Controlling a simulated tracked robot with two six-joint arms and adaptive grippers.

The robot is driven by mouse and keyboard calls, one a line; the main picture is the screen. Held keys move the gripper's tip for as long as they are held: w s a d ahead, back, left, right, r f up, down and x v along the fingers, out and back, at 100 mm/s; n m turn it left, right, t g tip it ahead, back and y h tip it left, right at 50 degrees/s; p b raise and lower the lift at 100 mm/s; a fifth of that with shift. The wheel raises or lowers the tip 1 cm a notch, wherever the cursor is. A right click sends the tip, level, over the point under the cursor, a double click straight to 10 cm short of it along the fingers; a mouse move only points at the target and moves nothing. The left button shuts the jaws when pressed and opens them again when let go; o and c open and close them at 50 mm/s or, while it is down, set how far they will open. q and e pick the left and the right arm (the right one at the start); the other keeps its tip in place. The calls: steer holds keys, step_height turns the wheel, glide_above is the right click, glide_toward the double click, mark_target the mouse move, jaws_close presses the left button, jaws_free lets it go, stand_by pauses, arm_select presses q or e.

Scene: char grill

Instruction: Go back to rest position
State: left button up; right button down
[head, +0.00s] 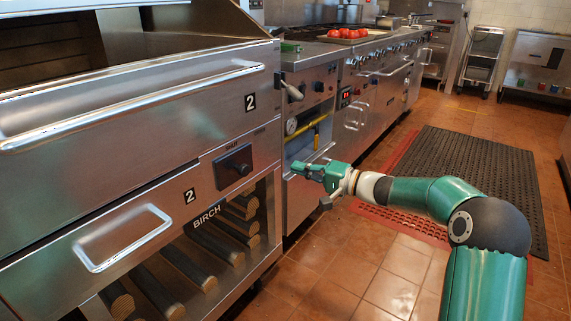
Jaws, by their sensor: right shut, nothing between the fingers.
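My right gripper (308,170) is green and sits at the end of my right arm, which comes in from the lower right. It is shut and empty. It points left, in front of the lower part of the range unit, just below the yellow pipe (308,133) and the round gauge (291,126). I cannot tell whether it touches the unit's front. My left gripper is not in the head view.
The steel char grill (130,112) fills the left, with a drawer handle (122,238) and logs (215,243) below. Tomatoes (347,33) sit on the range top. A black mat (470,170) lies on the tiled floor, which is open at the right.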

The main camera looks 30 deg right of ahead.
steer(key=shift+s+d, duration=0.25)
steer(key=shift+s, duration=0.2)
